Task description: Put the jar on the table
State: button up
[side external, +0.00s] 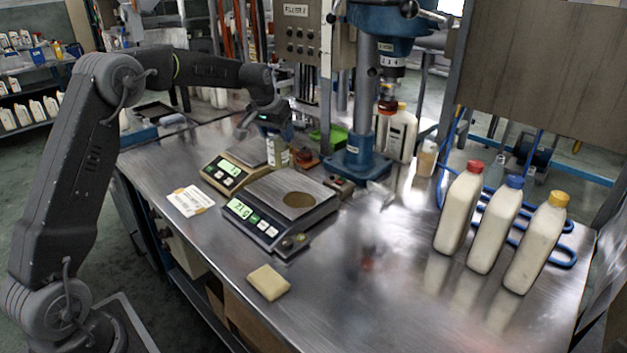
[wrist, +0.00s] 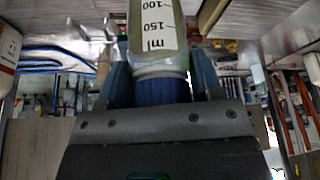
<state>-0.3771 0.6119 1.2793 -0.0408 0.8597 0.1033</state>
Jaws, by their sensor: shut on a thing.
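The jar (wrist: 152,30) is clear with a white label marked in ml and a blue cap (wrist: 163,91). My gripper (wrist: 160,82) is shut on the jar at its capped end, with a finger on each side. In the side external view the jar (side external: 277,155) hangs upright below my gripper (side external: 272,130), by the rear scale. I cannot tell whether its base touches anything. The metal table (side external: 385,270) has a wide bare surface at its front and middle.
A front scale (side external: 268,222) and a rear scale (side external: 222,175) stand near the jar. A blue drill press (side external: 358,165) is behind. A yellow sponge (side external: 268,283) and a label sheet (side external: 190,200) lie in front. White bottles (side external: 495,232) stand at the right.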

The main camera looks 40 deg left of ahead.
jog(key=w+d+f, duration=0.1)
jog(key=d+f, duration=0.7)
jog(key=d, duration=0.2)
jog(key=w+d+f, duration=0.2)
jog(key=d+f, duration=0.5)
jog(key=d, duration=0.3)
jog(key=shift+w+f+m, duration=0.25)
jog(key=shift+f+m, duration=0.1)
jog(key=shift+m, duration=0.05)
jog(key=shift+f, duration=0.15)
jog(key=o, duration=1.3)
jog(key=shift+c, duration=0.2)
